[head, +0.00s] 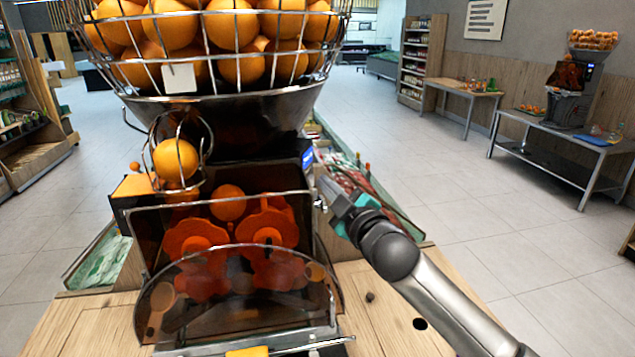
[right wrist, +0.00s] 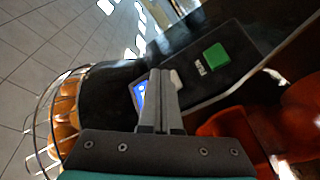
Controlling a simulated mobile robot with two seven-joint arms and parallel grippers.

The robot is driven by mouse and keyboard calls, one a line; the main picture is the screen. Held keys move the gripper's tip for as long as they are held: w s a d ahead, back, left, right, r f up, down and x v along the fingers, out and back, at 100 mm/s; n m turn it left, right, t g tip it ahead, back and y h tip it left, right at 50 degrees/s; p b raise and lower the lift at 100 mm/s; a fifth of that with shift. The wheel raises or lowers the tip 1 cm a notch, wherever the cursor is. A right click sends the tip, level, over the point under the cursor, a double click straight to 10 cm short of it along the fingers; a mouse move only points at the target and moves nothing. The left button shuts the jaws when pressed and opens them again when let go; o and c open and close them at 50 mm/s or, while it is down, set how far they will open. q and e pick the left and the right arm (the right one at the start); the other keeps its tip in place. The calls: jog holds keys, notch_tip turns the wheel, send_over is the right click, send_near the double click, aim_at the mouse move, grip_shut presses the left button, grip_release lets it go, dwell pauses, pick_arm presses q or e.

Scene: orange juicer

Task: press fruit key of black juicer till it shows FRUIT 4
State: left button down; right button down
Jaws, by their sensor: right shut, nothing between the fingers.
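The black juicer (head: 250,125) stands in front of me, with a wire basket of oranges on top and orange press drums behind a clear cover. A small lit blue display (head: 307,158) is on its right side; its reading is too small to make out. My right gripper (head: 322,178) is shut and empty, with its tips close to that panel. In the right wrist view the shut fingers (right wrist: 160,85) partly cover the blue display (right wrist: 138,95). A green key (right wrist: 216,56) with a small label sits beyond them to the right. I cannot tell whether the tips touch the panel.
A wooden counter (head: 375,310) with a dark round hole lies under the juicer. Produce bins stand behind it. A second juicer (head: 573,85) stands on a side table at the far right. The tiled floor (head: 470,200) on the right is clear.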

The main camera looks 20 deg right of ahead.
jog(key=shift+a+r+y, duration=0.2)
jog(key=shift+a+y, duration=0.1)
jog(key=shift+a, duration=0.2)
jog(key=shift+s+f, duration=0.15)
jog(key=shift+s, duration=0.05)
jog(key=shift+f, duration=0.1)
jog(key=shift+s+d+p, duration=0.7)
jog(key=shift+s+d, duration=0.95)
jog(key=shift+d, duration=0.2)
jog(key=shift+f, duration=0.1)
